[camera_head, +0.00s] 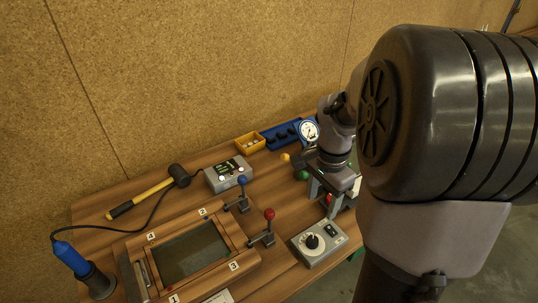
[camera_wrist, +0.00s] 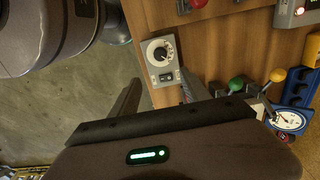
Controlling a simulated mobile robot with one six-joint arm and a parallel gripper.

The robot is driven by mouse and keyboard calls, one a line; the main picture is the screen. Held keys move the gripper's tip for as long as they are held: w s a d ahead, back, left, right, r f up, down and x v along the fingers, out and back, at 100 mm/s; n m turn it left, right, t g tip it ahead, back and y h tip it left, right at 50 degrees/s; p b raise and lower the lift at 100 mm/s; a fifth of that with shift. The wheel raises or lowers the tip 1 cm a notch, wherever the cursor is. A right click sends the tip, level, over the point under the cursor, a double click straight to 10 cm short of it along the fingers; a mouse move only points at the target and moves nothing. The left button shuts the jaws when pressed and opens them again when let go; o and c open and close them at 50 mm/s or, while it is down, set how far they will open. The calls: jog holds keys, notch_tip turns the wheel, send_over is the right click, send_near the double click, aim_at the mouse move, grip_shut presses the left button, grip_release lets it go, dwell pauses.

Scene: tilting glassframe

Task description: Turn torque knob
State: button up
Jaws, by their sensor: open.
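The torque knob (camera_head: 312,241) is a black knob on a round white dial. It sits on a grey box (camera_head: 336,239) at the table's front right. The knob also shows in the wrist view (camera_wrist: 160,53), uncovered, with the box upright in the picture. My gripper (camera_head: 322,208) points down beyond the box in the head view, apart from the knob. In the wrist view my gripper (camera_wrist: 158,88) has its two fingers spread, with nothing between them but the box's edge and table in the background.
A red-topped lever (camera_head: 268,214) and a blue-topped lever (camera_head: 242,180) stand by the wooden frame (camera_head: 238,262). A gauge (camera_head: 309,131), green ball (camera_head: 303,175) and blue rack (camera_head: 283,134) are behind. A mallet (camera_head: 150,193) lies left. The table's front edge is close to the box.

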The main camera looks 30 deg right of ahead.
jog(key=b, duration=0.7)
send_near(313, 239)
notch_tip(313, 239, down, 9)
jog(key=shift+a, duration=0.1)
grip_shut()
